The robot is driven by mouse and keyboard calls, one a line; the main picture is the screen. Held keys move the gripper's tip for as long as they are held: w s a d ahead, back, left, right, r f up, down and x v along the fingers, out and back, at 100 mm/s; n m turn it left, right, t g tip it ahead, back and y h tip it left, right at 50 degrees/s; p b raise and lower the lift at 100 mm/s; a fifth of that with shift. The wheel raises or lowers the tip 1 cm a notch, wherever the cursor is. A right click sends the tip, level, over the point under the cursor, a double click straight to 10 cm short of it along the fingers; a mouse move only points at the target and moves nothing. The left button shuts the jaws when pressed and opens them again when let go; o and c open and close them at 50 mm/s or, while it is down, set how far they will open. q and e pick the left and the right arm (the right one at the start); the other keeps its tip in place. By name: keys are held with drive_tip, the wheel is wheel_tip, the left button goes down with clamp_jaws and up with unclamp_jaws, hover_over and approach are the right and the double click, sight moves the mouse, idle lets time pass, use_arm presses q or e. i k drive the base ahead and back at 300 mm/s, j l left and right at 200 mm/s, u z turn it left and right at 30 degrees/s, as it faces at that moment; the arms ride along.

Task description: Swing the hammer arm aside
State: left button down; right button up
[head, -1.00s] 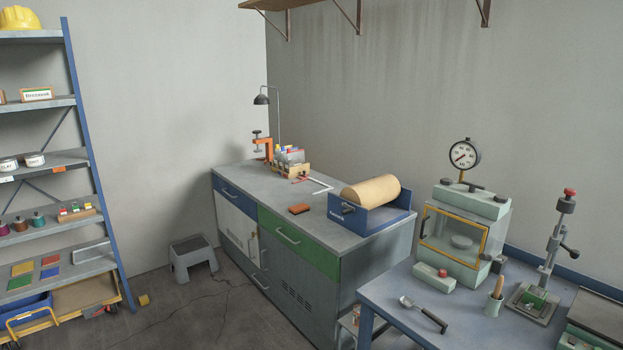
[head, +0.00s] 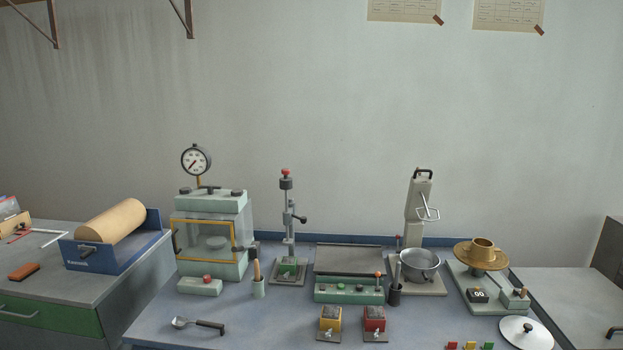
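No part is clearly marked as a hammer arm, and I cannot tell which one it is. A tall stand (head: 288,215) with a red-topped rod and a side handle stands upright on the blue bench. A tilted-back white mixer head (head: 418,208) with a wire handle rises behind a steel bowl (head: 420,264). Neither gripper is in view.
A press box with a gauge (head: 209,240) stands at left on the bench (head: 260,325). Two small moulds, yellow (head: 330,319) and red (head: 374,320), sit in front. A brass flow table (head: 481,254) and a round lid (head: 526,332) are at right. The scoop (head: 198,325) has clear bench around it.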

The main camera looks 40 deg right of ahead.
sight(287, 217)
drive_tip(key=z, duration=0.95)
